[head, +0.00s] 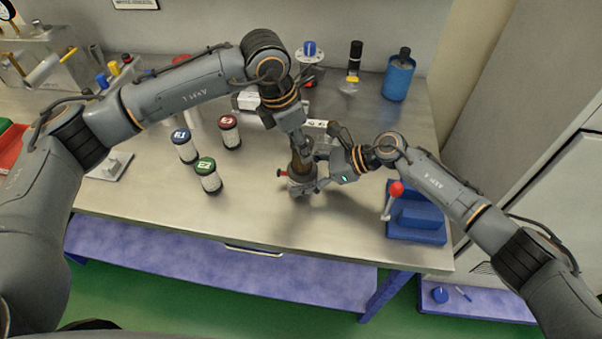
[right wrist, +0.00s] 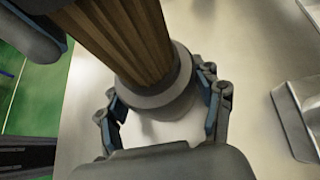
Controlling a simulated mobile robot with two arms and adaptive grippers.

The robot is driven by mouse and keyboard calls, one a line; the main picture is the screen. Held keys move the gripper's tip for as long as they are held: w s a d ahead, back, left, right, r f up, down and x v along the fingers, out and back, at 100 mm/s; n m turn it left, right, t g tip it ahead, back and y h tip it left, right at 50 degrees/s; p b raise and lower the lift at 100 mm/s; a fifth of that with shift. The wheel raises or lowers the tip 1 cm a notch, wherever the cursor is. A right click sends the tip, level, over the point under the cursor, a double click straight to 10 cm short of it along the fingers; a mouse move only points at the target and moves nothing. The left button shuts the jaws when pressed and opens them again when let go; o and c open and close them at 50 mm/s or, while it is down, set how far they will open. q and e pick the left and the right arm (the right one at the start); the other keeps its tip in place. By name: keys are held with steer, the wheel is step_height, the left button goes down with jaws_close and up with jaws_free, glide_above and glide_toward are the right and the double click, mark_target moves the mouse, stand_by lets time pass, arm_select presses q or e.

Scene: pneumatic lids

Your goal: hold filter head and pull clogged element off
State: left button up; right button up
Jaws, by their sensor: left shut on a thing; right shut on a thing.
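The brown pleated clogged element (head: 301,166) stands roughly upright over the bench, its lower end at a grey collar. In the right wrist view the element (right wrist: 120,40) runs up from the wide grey collar (right wrist: 160,92), which I take for the filter head. My left gripper (head: 301,150) comes from above and is shut on the element's upper part. My right gripper (head: 305,184) comes from the right, its fingers shut around the grey filter head low down. Whether element and head are still joined inside the collar is hidden.
Filter cartridges with blue (head: 185,147), red (head: 229,132) and green (head: 208,175) caps stand to the left. A blue fixture (head: 416,222) with a red-knobbed lever (head: 394,190) stands to the right. A blue canister (head: 398,79) is at the back. Bench front of the grippers is clear.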

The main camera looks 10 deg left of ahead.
arm_select(q)
steer(key=shift+r, duration=0.15)
arm_select(e)
steer(key=shift+s+d+f, duration=0.1)
steer(key=shift+s+f, duration=0.05)
steer(key=shift+f, duration=0.2)
arm_select(q)
steer(key=shift+r, duration=1.8)
arm_select(e)
steer(key=shift+r, duration=0.1)
arm_select(q)
steer(key=shift+r, duration=0.1)
steer(key=shift+r, duration=2.45)
arm_select(e)
steer(key=o, duration=1.1)
arm_select(q)
steer(key=shift+w, duration=0.1)
arm_select(e)
steer(key=shift+o, duration=0.3)
steer(key=shift+w+r, duration=0.15)
steer(key=shift+w, duration=0.05)
